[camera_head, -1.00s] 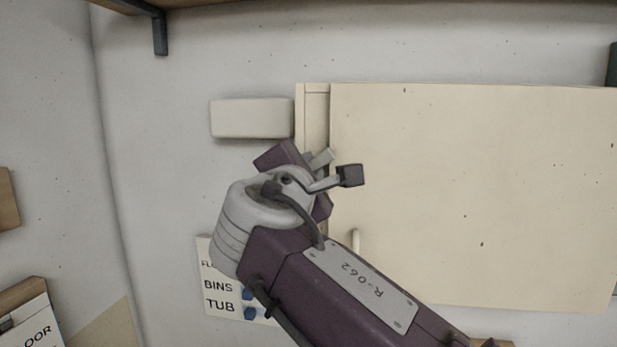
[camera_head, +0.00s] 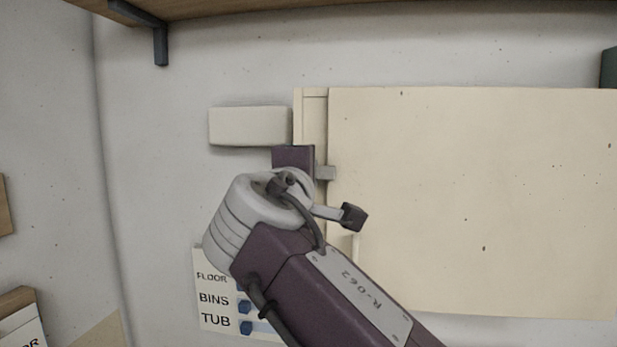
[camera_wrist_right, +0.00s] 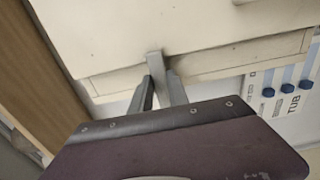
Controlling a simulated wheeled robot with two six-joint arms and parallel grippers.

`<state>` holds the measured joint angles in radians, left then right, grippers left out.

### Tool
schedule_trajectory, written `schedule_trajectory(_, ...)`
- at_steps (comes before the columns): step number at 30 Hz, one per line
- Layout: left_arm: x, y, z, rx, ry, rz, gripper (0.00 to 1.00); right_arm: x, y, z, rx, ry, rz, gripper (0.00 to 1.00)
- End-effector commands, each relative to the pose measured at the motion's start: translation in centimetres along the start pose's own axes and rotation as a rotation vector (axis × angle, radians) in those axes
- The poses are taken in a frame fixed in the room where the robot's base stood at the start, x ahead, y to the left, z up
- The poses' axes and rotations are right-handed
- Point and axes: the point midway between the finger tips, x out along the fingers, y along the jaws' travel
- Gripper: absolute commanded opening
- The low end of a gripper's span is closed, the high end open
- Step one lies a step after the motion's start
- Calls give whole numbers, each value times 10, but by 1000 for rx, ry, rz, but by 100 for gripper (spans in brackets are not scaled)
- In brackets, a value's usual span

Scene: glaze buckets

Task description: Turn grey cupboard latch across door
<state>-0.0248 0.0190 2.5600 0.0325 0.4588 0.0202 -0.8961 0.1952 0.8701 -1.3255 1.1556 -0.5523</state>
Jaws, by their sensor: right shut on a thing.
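The grey latch (camera_head: 326,172) shows as a short bar at the left edge of the cream cupboard door (camera_head: 470,200). It lies about level, and its tip reaches just past the gap between the frame and the door. The door looks closed. In the right wrist view the latch (camera_wrist_right: 154,66) stands between the fingers of my right gripper (camera_wrist_right: 159,90), which is shut on it. In the head view my right wrist and arm hide the fingers and the rest of the latch. My left gripper is in neither view.
A cream block (camera_head: 250,126) is on the wall left of the cupboard. A pale handle (camera_head: 356,245) is low on the door, partly behind my arm. A sign reading FLOOR, BINS, TUB (camera_head: 215,300) is below left. A wooden shelf (camera_head: 300,8) with a dark bracket runs above.

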Motion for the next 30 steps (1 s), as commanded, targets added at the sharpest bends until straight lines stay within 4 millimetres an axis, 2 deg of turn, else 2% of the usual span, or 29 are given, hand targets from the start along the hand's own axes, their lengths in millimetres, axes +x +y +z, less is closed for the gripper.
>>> schedule_trajectory(14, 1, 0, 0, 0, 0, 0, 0, 0, -1, 0, 12, 0, -3, 0)
schedule_trajectory(15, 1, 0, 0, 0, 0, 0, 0, 0, -1, 0, 12, 0, -3, 32)
schedule_trajectory(16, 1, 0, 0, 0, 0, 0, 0, 0, -1, 0, 12, -1, -3, 40)
schedule_trajectory(17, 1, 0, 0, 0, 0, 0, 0, 0, -1, 0, 11, 0, -3, 43)
schedule_trajectory(26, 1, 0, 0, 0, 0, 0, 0, -1, -1, 0, 11, 0, -1, 43)
schedule_trajectory(30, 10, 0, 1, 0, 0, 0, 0, -19, -4, -1, 13, 4, -1, 43)
